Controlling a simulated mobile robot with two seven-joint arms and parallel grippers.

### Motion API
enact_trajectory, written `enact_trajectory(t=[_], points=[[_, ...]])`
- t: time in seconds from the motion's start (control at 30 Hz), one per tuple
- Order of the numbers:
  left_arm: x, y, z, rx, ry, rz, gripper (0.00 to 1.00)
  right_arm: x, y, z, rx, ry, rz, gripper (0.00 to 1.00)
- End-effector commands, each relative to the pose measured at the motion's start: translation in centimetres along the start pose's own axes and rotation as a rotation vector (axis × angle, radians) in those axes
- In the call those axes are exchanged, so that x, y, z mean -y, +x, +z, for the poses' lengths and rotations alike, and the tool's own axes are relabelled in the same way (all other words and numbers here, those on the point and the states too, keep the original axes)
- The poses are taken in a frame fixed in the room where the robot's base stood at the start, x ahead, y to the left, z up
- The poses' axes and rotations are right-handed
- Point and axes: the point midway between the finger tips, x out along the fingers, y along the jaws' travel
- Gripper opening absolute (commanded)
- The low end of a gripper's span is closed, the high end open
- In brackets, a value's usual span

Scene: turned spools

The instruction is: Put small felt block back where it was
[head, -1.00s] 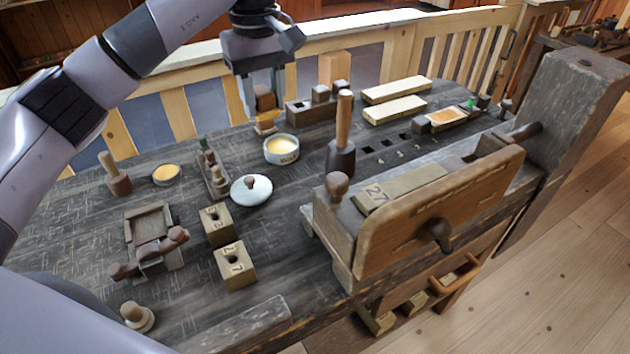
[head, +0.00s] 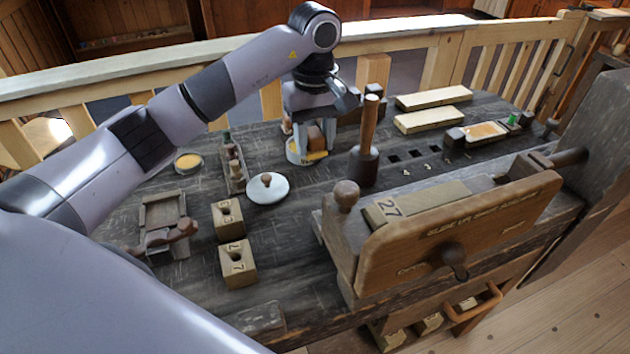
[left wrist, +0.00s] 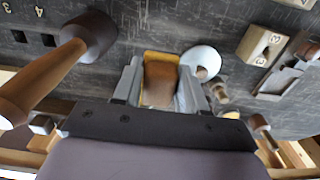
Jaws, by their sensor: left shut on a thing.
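The small felt block (head: 316,138) is brown wood with a yellow-orange felt edge. My left gripper (head: 310,142) is shut on it, near the round pot (head: 293,157) with yellow contents. The gripper and block hide much of the pot; I cannot tell whether the block touches it. In the left wrist view the block (left wrist: 160,82) sits between the two grey fingers (left wrist: 160,88), its yellow edge on the far side. My right gripper is not in view.
The white knobbed lid (head: 267,190) lies left of the pot. A dark-headed mallet (head: 364,165) stands close to the right. A small rack (head: 236,175) stands left, two numbered blocks (head: 238,265) in front, and the big wooden vise (head: 450,235) at front right.

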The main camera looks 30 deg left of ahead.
Motion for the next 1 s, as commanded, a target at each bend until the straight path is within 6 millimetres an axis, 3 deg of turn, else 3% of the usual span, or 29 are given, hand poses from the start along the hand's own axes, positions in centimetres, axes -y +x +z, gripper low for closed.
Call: enact_trajectory(t=[0.1,0.2,0.47,0.7,1.0], points=[[0.0,3.1,0.1,0.004,0.001,-0.003,0.17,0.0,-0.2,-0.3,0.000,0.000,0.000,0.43],[0.0,4.8,0.0,0.002,-0.001,-0.001,0.17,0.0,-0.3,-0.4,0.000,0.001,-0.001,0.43],[0.0,6.8,0.0,0.001,0.000,0.000,0.17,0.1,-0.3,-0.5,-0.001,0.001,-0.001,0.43],[0.0,10.2,0.0,0.001,0.000,-0.001,0.17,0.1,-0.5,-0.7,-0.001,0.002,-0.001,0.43],[-0.1,10.6,0.0,-0.001,0.000,0.002,0.17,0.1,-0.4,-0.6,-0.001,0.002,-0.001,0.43]])
